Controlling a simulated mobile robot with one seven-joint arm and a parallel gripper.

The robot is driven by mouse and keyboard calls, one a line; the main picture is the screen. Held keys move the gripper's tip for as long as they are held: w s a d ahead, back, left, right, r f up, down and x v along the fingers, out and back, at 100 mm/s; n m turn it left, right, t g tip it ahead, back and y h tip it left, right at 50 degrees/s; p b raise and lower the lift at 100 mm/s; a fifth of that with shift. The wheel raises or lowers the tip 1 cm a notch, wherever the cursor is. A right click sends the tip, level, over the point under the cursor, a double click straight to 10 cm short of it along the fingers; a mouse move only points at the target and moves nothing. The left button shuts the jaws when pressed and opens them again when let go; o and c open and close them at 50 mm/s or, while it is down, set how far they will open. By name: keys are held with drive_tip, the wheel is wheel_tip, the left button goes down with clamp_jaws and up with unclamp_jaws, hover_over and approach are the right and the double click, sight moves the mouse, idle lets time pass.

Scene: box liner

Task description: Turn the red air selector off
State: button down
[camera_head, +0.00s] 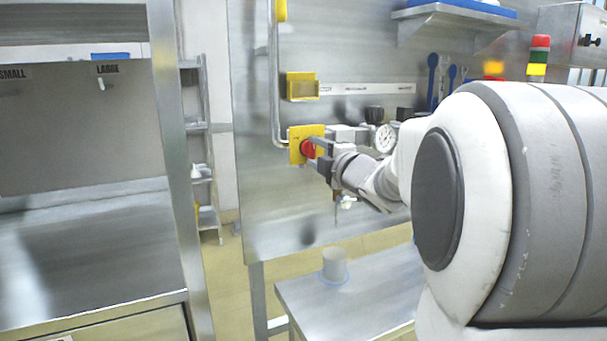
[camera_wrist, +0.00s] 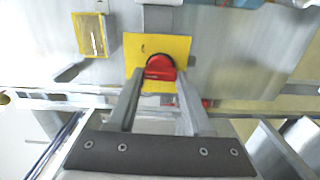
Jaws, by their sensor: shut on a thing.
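The red air selector (camera_head: 308,149) is a red knob on a yellow plate (camera_head: 294,153), mounted on the upright steel panel. The wrist view also shows the red selector (camera_wrist: 160,69) on its yellow plate (camera_wrist: 177,45), with a dark ring behind the knob. My gripper (camera_head: 313,148) reaches in from the right at the knob. In the wrist view the two fingers of my gripper (camera_wrist: 160,78) lie on either side of the knob, shut on it. The fingers partly hide the knob's sides. I cannot read the plate's markings.
A yellow box (camera_head: 302,87) sits above the selector. A pressure gauge (camera_head: 386,138) and black knobs are right, close to my arm. A steel pipe (camera_head: 274,80) runs down the panel's left. A translucent cup (camera_head: 335,264) stands on the lower steel table (camera_head: 375,300).

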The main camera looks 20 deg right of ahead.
drive_tip(key=n+b, duration=0.4)
drive_tip(key=b, duration=0.1)
drive_tip(key=shift+f+n, duration=0.25)
drive_tip(key=shift+n, duration=0.05)
drive_tip(key=n+b, duration=0.4)
drive_tip(key=shift+r+n, duration=0.2)
drive_tip(key=shift+n, duration=0.1)
drive_tip(key=shift+c, duration=1.5)
unclamp_jaws()
drive_tip(key=shift+s, duration=0.1)
